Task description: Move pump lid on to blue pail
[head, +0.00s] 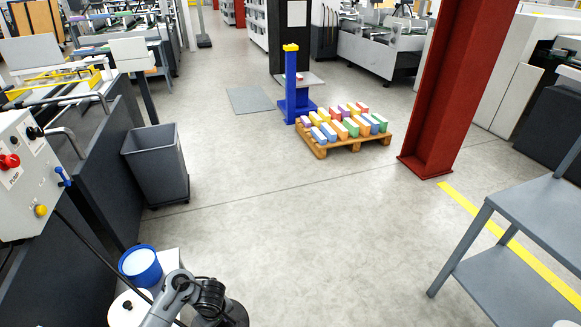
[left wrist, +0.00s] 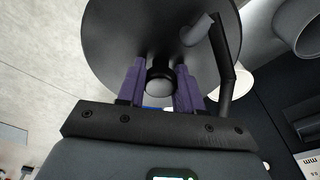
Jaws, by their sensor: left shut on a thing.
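The pump lid (left wrist: 110,35) shows in the left wrist view as a dark round disc with a central knob and a bent spout at its right. My left gripper (left wrist: 160,85) is shut on the knob, one purple finger on each side. The blue pail (head: 141,266) stands at the bottom left of the head view, open at the top with a whitish inside. My left arm's grey links are just right of it, but I cannot make out the gripper or the lid there. My right gripper is in neither view.
A white round thing with a dark knob (head: 128,307) is close in front of the blue pail. A white surface (head: 172,261) lies beside the pail. A grey bin (head: 157,167) stands behind, and a control box (head: 18,170) is at left.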

